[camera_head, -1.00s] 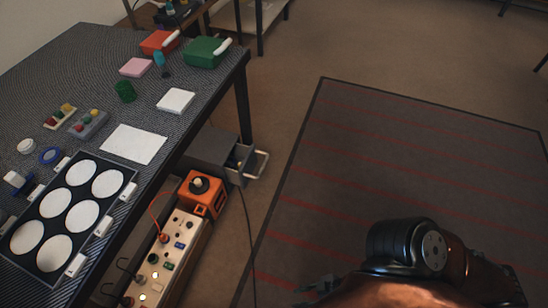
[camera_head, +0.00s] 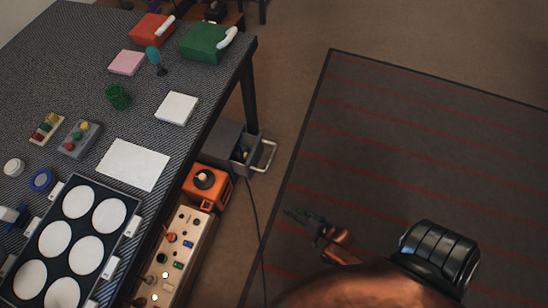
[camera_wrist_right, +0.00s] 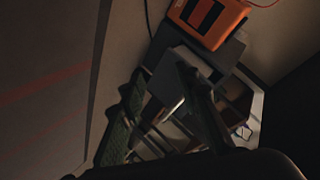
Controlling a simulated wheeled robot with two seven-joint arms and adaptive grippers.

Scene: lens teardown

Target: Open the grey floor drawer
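The grey floor drawer (camera_head: 240,157) sits in a dark grey cabinet (camera_head: 216,139) on the floor beside the table. It stands slightly out, and small items show in its open top. Its pale bar handle (camera_head: 266,156) faces right. My right gripper (camera_head: 297,214) is low over the striped mat, in front of the drawer and apart from the handle. In the right wrist view its two fingers (camera_wrist_right: 160,100) are spread with the grey cabinet (camera_wrist_right: 177,62) beyond them; nothing is clearly held. My left gripper is out of view.
The table (camera_head: 205,120) with boxes and a lens tray (camera_head: 110,258) stands at left. A dark cable (camera_head: 254,205) runs along the floor.

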